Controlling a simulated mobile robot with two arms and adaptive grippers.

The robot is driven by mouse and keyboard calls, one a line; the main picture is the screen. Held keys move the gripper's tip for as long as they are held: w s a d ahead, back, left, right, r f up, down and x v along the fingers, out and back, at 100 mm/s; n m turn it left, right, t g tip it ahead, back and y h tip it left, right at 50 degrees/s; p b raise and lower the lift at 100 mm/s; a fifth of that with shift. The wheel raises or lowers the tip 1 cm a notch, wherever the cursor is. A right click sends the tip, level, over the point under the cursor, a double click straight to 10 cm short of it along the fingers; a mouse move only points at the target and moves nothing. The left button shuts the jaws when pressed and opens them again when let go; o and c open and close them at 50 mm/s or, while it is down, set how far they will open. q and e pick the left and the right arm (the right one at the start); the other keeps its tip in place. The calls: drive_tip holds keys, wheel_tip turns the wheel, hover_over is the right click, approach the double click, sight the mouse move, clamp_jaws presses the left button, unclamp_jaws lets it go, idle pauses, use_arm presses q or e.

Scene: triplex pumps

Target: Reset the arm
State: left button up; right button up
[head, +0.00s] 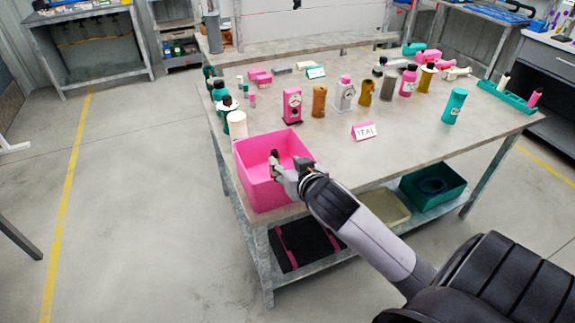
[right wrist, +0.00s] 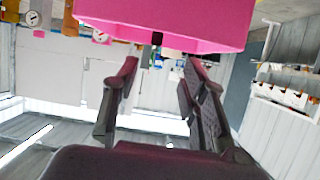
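My right gripper (head: 284,164) reaches in from the lower right in the head view, in front of or over the pink bin (head: 262,190) at the table's near left corner. In the right wrist view my right gripper (right wrist: 158,70) has its two fingers spread apart with nothing held between them. The pink bin also shows in that view (right wrist: 190,20), just beyond the fingertips. I cannot tell whether the fingers touch it. My left gripper is not in view.
The work table (head: 330,155) carries several pink, grey, teal and brown parts and a pink TEAL sign (head: 366,131). A teal tray (head: 507,97) is at the right edge.

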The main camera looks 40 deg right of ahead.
idle(0.4)
drive_tip(key=s+a+f+n+g+y, duration=0.1)
drive_tip(key=s+a+f+n+g, duration=0.15)
drive_tip(key=s+a+f, duration=0.45)
drive_tip(key=s+a+f+n+g+y, duration=0.15)
drive_tip(key=s+f+g, duration=0.3)
drive_tip(key=s, duration=0.45)
drive_tip(key=s+a+f+n+g+y, duration=0.1)
drive_tip(key=s+a+f+g, duration=0.1)
drive_tip(key=s+a+f, duration=0.5)
wheel_tip(320, 180, down, 23)
drive_tip(key=s+d+g, duration=0.1)
drive_tip(key=s+g, duration=0.1)
drive_tip(key=s+d+f+g, duration=0.1)
drive_tip(key=s+d+f, duration=0.2)
drive_tip(key=s+f, duration=1.3)
wheel_tip(320, 180, down, 2)
drive_tip(key=shift+s+d+n, duration=0.15)
drive_tip(key=shift+s+n, duration=0.15)
